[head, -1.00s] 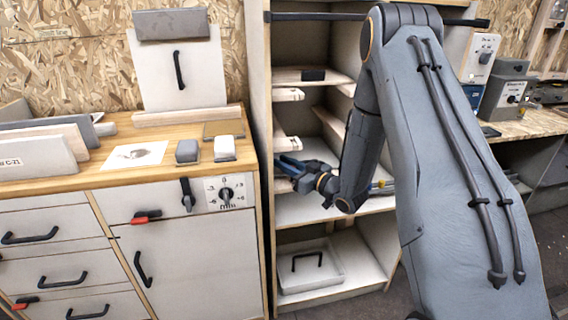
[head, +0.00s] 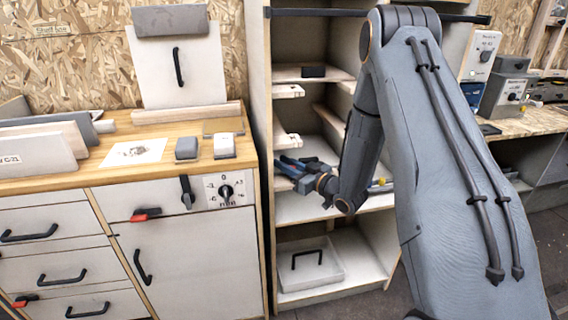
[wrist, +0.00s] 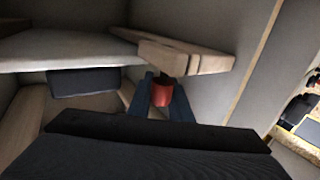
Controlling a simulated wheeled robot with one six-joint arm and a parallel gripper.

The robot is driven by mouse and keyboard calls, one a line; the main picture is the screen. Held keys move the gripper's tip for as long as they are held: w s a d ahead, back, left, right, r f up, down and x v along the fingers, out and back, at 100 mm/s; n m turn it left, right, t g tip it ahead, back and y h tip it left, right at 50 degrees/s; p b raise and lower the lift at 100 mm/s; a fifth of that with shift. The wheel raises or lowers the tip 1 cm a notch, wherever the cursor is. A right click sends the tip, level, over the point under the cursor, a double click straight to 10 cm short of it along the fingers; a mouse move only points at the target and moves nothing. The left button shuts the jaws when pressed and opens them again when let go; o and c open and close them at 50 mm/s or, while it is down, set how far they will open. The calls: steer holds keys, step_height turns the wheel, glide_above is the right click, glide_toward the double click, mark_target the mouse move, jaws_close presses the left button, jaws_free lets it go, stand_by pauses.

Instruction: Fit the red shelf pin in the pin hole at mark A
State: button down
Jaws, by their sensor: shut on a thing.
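The red shelf pin (wrist: 162,96) shows in the wrist view between the two blue fingers of my gripper (wrist: 162,100), which is shut on it. Its far end lies close to the underside of a pale wooden batten (wrist: 190,58); I cannot tell whether they touch. In the head view my gripper (head: 283,170) is inside the open cabinet (head: 310,208), near its left side and below the short wooden ledges. The pin is not discernible there. The pin hole and mark A cannot be made out in either view.
Wooden ledges (head: 287,91) jut out above my gripper. A dark block (wrist: 84,80) sits under a pale shelf in the wrist view. A light tray (head: 310,268) with a black handle stands low in the cabinet. The workbench (head: 60,184) stands close on the left.

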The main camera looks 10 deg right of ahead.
steer(key=shift+f, duration=0.1)
steer(key=c, duration=1.5)
jaws_free()
steer(key=shift+c, duration=0.2)
steer(key=v, duration=0.7)
steer(key=shift+s+d+b, duration=0.25)
steer(key=shift+s+b, duration=0.1)
